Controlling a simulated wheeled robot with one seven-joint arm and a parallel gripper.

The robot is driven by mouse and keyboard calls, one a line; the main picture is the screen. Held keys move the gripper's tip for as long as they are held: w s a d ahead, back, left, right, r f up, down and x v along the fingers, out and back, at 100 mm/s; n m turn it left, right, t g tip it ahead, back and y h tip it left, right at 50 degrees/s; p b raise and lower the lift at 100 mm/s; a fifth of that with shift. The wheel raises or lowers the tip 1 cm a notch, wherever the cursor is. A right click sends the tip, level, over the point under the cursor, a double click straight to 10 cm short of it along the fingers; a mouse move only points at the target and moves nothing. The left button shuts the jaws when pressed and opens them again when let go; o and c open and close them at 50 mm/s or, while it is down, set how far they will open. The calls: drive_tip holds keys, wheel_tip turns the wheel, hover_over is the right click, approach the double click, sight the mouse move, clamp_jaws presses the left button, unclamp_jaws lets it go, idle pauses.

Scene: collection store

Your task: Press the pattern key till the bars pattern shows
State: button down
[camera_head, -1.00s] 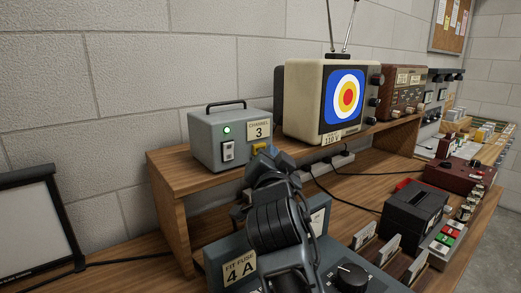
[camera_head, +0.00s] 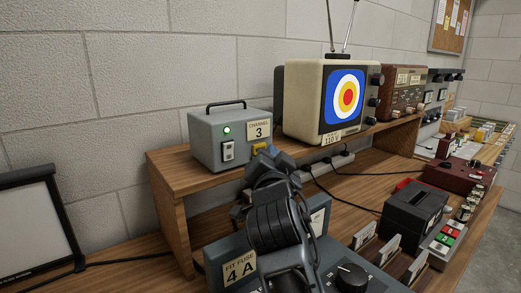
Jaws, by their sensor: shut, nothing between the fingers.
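A grey box (camera_head: 228,158) with a carrying handle stands on the wooden shelf. It has a lit green lamp, a white rocker switch, a label reading channel 3 and a yellow key (camera_head: 259,147) low on its right. I take this to be the pattern key, though its lettering is too small to read. My gripper (camera_head: 270,158) is shut and empty, right in front of the key and partly hiding it; I cannot tell whether it touches. The cream television (camera_head: 306,105) shows a target of blue, white, yellow and red rings on its screen (camera_head: 345,97).
The wooden shelf (camera_head: 170,182) stands on the bench. Below it, behind my arm, is a grey-blue unit labelled fit fuse 4 A (camera_head: 240,270). A dark box (camera_head: 412,210) and several small items crowd the bench at right. A framed panel (camera_head: 38,225) leans at left.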

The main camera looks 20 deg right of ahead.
drive_tip(key=shift+w, duration=0.1)
drive_tip(key=shift+w+a+b, duration=0.15)
drive_tip(key=shift+w+b, duration=0.15)
drive_tip(key=shift+b, duration=0.2)
drive_tip(key=shift+w+a+b, duration=0.15)
drive_tip(key=shift+w+b, duration=0.25)
idle(0.8)
drive_tip(key=shift+s, duration=0.15)
drive_tip(key=shift+s+d, duration=0.25)
drive_tip(key=shift+s, duration=0.4)
drive_tip(key=shift+s+d, duration=0.25)
drive_tip(key=shift+s, duration=0.55)
drive_tip(key=shift+s+d, duration=0.3)
drive_tip(key=shift+s, duration=0.5)
drive_tip(key=shift+s+d, duration=0.25)
drive_tip(key=shift+s, duration=0.55)
